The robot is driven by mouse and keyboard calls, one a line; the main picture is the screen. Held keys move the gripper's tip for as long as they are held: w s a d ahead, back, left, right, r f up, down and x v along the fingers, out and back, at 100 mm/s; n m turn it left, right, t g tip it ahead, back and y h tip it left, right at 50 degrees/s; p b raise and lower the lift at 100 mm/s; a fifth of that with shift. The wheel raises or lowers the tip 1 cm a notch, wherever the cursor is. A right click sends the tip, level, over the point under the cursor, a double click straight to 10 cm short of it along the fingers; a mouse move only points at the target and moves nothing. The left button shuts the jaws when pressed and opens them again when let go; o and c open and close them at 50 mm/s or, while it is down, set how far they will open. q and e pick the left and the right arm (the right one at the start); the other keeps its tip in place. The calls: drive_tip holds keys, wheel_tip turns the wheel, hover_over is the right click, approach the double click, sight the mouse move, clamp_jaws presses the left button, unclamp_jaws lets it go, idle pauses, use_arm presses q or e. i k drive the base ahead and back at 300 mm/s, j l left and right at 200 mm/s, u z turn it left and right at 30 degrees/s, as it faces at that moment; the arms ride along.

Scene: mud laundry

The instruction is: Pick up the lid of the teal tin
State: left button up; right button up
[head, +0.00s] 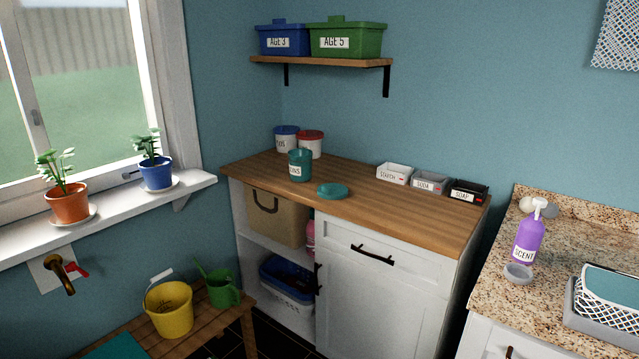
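The teal tin (300,166) stands upright on the wooden top of the white cabinet, with a white label on its front. Its rim looks uncovered. A round teal lid (332,191) with a small raised knob lies flat on the wood, to the right of the tin and a little nearer the front edge. The lid and the tin are apart. Neither of my grippers shows in the head view.
Behind the tin stand a blue-lidded tub (286,139) and a red-lidded tub (311,145). Small labelled boxes, white (394,173), grey (430,182) and black (468,190), line the back right. The wooden top (390,208) is clear around the lid's right and front.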

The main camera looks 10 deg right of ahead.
sight(329, 190)
drive_tip(key=i+j, duration=0.15)
drive_tip(key=i, duration=0.5)
drive_tip(key=i+j+u, duration=0.1)
drive_tip(key=i, duration=0.6)
drive_tip(key=i+j, duration=0.2)
drive_tip(key=i, duration=0.45)
drive_tip(key=u, duration=0.05)
